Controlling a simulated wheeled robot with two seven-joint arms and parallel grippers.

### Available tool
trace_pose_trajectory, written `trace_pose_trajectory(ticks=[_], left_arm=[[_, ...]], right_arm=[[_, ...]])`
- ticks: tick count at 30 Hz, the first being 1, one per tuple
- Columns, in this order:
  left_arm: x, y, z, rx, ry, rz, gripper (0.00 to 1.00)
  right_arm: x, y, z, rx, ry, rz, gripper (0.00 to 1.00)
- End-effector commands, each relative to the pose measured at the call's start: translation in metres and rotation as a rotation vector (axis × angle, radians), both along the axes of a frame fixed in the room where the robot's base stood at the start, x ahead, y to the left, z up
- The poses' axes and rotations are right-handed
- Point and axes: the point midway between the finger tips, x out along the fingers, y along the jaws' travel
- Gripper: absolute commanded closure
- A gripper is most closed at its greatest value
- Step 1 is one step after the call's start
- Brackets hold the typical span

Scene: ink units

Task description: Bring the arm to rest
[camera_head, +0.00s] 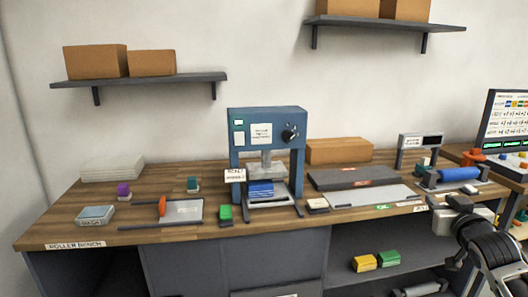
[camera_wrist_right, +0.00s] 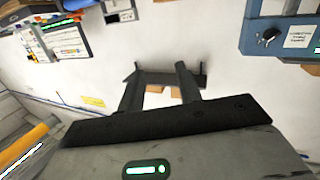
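My right arm (camera_head: 488,245) comes in from the lower right in the head view. My right gripper (camera_head: 448,203) is at the front right edge of the bench, near the blue roller. In the right wrist view the two dark fingers of the right gripper (camera_wrist_right: 158,82) stand apart with nothing held between them. Behind them, far off, are the wall and a shelf with boxes. My left arm and left gripper are not in view.
The wooden bench (camera_head: 130,233) carries a blue press (camera_head: 266,118), a blue roller (camera_head: 460,174), a grey plate (camera_head: 368,196) and small coloured blocks. Yellow (camera_head: 364,263) and green (camera_head: 388,258) blocks lie on the shelf below. A monitor (camera_head: 507,120) stands at the far right.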

Motion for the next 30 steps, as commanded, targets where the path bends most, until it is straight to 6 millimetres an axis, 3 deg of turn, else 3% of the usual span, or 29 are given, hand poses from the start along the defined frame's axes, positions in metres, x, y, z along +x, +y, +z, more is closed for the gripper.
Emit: trace_pose_trajectory(ticks=[1,5,9,12,15,21,27,28,30], left_arm=[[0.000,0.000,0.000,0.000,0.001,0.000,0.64],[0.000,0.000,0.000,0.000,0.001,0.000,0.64],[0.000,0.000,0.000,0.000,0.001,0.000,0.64],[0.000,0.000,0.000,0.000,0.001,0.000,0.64],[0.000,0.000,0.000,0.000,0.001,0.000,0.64],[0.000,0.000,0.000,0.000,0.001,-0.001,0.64],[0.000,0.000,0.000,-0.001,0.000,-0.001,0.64],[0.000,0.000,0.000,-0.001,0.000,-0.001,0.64],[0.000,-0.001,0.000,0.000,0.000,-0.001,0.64]], right_arm=[[-0.009,0.009,-0.026,-0.025,0.045,0.019,0.65],[-0.038,0.036,-0.092,-0.108,0.163,0.089,0.65],[-0.094,0.074,-0.174,-0.200,0.314,0.199,0.65],[-0.141,0.100,-0.222,-0.249,0.412,0.283,0.65],[-0.184,0.121,-0.256,-0.282,0.485,0.357,0.65],[-0.253,0.153,-0.296,-0.313,0.588,0.469,0.65],[-0.312,0.177,-0.319,-0.326,0.663,0.560,0.65],[-0.320,0.180,-0.322,-0.326,0.673,0.573,0.65],[-0.315,0.196,-0.321,-0.257,0.650,0.541,0.65]])
